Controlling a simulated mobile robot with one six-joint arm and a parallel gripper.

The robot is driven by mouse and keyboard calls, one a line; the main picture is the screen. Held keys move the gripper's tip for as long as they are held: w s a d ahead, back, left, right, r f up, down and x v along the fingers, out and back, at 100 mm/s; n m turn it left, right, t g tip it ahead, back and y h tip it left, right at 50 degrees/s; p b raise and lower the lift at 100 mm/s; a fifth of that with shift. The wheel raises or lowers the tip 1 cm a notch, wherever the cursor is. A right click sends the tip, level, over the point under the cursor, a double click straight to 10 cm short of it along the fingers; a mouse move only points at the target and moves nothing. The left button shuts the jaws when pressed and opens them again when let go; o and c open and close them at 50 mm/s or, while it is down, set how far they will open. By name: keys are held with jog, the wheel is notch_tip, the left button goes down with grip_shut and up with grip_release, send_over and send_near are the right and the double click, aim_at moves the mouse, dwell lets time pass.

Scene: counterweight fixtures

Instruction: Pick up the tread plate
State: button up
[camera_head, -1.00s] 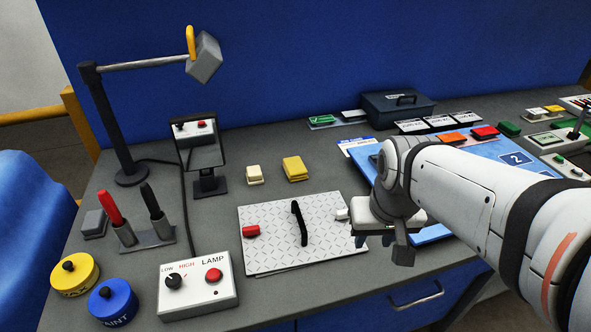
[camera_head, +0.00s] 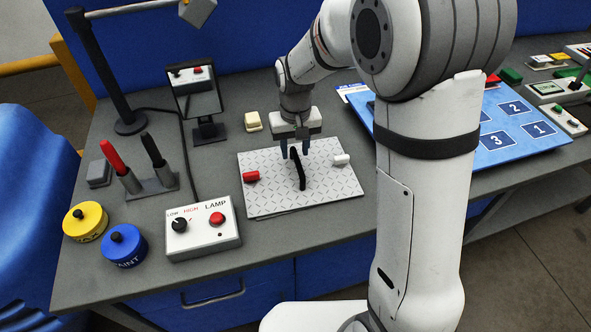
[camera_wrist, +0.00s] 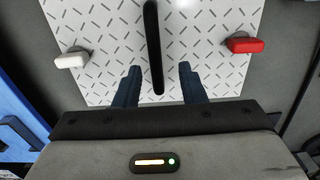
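The tread plate (camera_head: 270,199) is a light, diamond-patterned sheet lying flat on the grey bench; it also fills the upper part of the wrist view (camera_wrist: 110,62). My gripper (camera_head: 296,150) is over the plate's far edge, at the handle's far end. In the wrist view its two dark fingers (camera_wrist: 161,84) are apart, one on each side of the handle (camera_wrist: 154,45), not visibly touching it.
A lamp control box (camera_head: 203,230) stands at the plate's front left. A mirror stand (camera_head: 198,100) and a cream block (camera_head: 253,121) are behind it. A blue numbered board (camera_head: 500,125) lies to the right. The bench between box and plate is narrow.

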aim_at(297, 160)
jog(key=f, duration=0.3)
jog(key=shift+s+d+f+p, duration=0.25)
jog(key=shift+d+f+p, duration=0.1)
jog(key=shift+f, duration=0.65)
jog(key=shift+c, duration=0.4)
grip_shut()
jog(key=shift+w, duration=0.1)
